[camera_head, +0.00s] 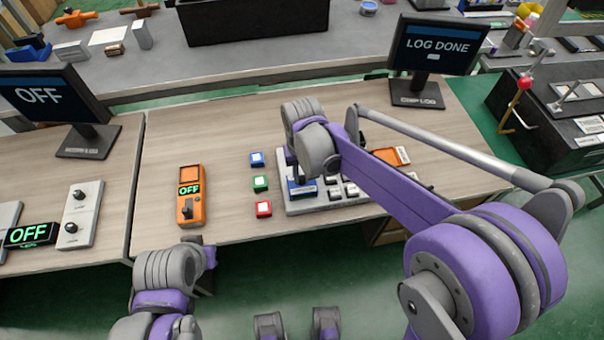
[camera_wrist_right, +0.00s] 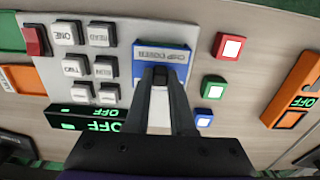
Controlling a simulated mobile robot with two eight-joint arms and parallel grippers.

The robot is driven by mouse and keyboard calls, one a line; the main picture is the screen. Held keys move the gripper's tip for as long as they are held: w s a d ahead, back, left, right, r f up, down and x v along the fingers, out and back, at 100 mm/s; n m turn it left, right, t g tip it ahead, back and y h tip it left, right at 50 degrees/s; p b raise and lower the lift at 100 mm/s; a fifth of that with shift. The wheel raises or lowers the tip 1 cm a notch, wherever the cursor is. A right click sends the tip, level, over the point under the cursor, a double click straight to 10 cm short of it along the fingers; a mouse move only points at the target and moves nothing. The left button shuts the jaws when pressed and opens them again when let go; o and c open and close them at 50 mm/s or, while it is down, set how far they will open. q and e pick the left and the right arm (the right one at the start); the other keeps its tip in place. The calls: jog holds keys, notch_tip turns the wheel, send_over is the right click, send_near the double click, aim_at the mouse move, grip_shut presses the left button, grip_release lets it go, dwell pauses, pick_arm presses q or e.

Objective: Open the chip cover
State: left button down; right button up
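The chip cover (camera_wrist_right: 162,58) is a blue lid with a pale label, reading upside down in the right wrist view. It looks down flat on the grey panel (camera_wrist_right: 104,20), and in the head view the blue cover (camera_head: 303,188) sits at the panel's left side. My right gripper (camera_wrist_right: 160,76) reaches over the cover's near edge, its dark fingers close together with a small dark part between the tips. I cannot tell whether they grip it. In the head view my right gripper (camera_head: 298,176) points down at the cover, partly hidden by its wrist.
Blue, green and red buttons (camera_head: 260,184) stand left of the panel. An orange OFF box (camera_head: 190,195) is farther left. White-capped keys (camera_wrist_right: 72,67) and a dark OFF display (camera_wrist_right: 85,118) are on the panel. A LOG DONE monitor (camera_head: 435,48) stands behind.

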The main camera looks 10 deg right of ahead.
grip_shut()
dwell(1.0)
